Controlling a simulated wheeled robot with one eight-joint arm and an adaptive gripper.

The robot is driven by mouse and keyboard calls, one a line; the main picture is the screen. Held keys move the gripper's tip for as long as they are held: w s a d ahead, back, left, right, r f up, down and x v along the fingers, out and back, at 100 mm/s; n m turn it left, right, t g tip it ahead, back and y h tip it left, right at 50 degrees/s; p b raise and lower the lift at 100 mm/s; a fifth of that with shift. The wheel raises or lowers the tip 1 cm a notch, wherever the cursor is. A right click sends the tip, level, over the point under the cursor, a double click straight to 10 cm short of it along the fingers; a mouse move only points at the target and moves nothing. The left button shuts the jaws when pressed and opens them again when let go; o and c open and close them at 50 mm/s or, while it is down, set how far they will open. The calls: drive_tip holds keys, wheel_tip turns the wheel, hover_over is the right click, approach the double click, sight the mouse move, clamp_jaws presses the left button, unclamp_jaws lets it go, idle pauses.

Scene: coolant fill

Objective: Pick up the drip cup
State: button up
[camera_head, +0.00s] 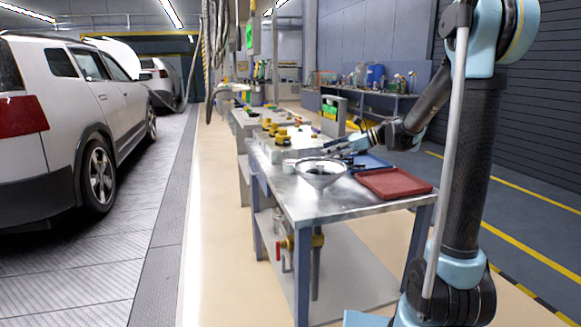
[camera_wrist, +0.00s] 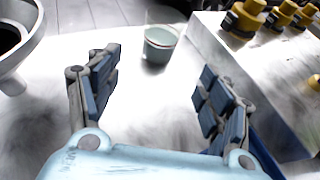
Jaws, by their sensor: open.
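A small cup, which looks like the drip cup (camera_wrist: 161,47), stands upright on the metal bench top in the wrist view. It has clear upper walls and a grey-green lower part. My gripper (camera_wrist: 160,82) is open and empty, with blue-padded fingers spread wide. The cup is ahead of the fingertips, roughly centred between them and apart from both.
A metal funnel (camera_head: 320,174) stands left of my gripper; its rim (camera_wrist: 30,58) shows in the wrist view. A block with yellow-capped fittings (camera_wrist: 210,48) is close right of the cup. A red tray (camera_head: 394,183) and a blue tray (camera_head: 372,162) lie on the bench (camera_head: 330,205).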

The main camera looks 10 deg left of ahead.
approach(291, 162)
drive_tip(key=w+a+f, duration=0.2)
drive_tip(key=a, duration=0.1)
drive_tip(key=a+f, duration=0.1)
drive_tip(key=a, duration=0.1)
drive_tip(key=shift+w+f, duration=0.2)
drive_tip(key=shift+w, duration=0.2)
drive_tip(key=shift+r+x, duration=0.15)
drive_tip(key=shift+x, duration=1.2)
drive_tip(key=shift+r+x, duration=0.15)
drive_tip(key=shift+x, duration=1.15)
drive_tip(key=shift+w+a, duration=0.1)
drive_tip(key=c, duration=1.2)
